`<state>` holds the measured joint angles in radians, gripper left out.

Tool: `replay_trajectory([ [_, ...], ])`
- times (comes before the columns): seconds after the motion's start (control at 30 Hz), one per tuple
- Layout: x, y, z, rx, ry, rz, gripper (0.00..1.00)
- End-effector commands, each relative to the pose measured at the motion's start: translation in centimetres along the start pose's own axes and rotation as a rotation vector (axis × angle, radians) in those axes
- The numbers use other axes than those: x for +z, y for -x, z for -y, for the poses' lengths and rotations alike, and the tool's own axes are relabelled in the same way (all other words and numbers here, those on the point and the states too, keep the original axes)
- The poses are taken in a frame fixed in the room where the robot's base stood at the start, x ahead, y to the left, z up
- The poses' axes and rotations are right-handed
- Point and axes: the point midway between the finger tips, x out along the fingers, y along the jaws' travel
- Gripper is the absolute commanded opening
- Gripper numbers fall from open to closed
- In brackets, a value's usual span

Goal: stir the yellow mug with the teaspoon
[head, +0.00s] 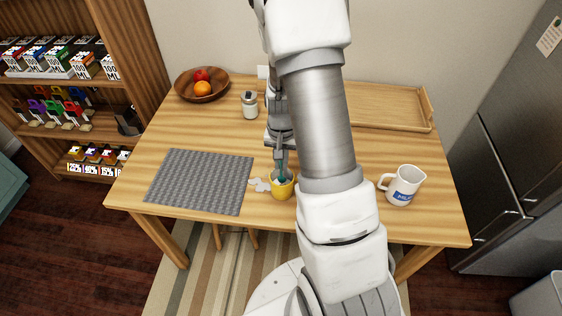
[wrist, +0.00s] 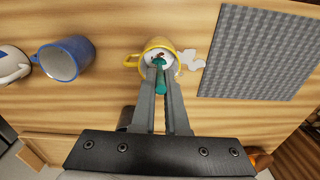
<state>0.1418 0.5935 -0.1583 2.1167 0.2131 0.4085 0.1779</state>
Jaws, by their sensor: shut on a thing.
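The yellow mug (head: 283,190) stands upright on the wooden table, near the front edge, right of the grey mat. It also shows at the top middle of the wrist view (wrist: 145,50), with its handle to the left and something whitish inside. The teaspoon has a teal handle (wrist: 160,84); its lower end reaches down into the mug's mouth, and its tip is hard to make out. My gripper (wrist: 160,70) is shut on the teaspoon's handle, just above the mug. In the head view my arm partly hides the gripper.
A white patch (wrist: 191,60) lies beside the mug, next to the grey mat (head: 198,181). A blue mug (wrist: 64,59) shows in the wrist view. A white pitcher (head: 403,185) stands at the right. A jar (head: 250,105), a fruit bowl (head: 203,96) and a wooden tray (head: 390,107) are farther back.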

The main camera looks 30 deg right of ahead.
Motion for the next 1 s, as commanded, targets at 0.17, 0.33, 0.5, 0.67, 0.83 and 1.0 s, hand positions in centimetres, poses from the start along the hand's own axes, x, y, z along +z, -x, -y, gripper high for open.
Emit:
replay_trajectory([
  [0.17, -0.2, -1.8, 0.0, 0.000, 0.000, 0.000, 0.00],
  [0.33, -0.5, -3.1, 0.0, 0.000, -0.001, 0.000, 0.00],
  [0.5, -0.7, -4.2, 0.0, 0.000, -0.001, 0.000, 0.00],
  [0.67, -0.8, -4.5, 0.0, 0.000, -0.001, 0.000, 0.00],
  [0.83, -0.8, -4.5, 0.0, 0.000, -0.001, 0.000, 0.00],
  [1.0, -0.8, -4.5, 0.0, 0.000, -0.001, 0.000, 0.00],
])
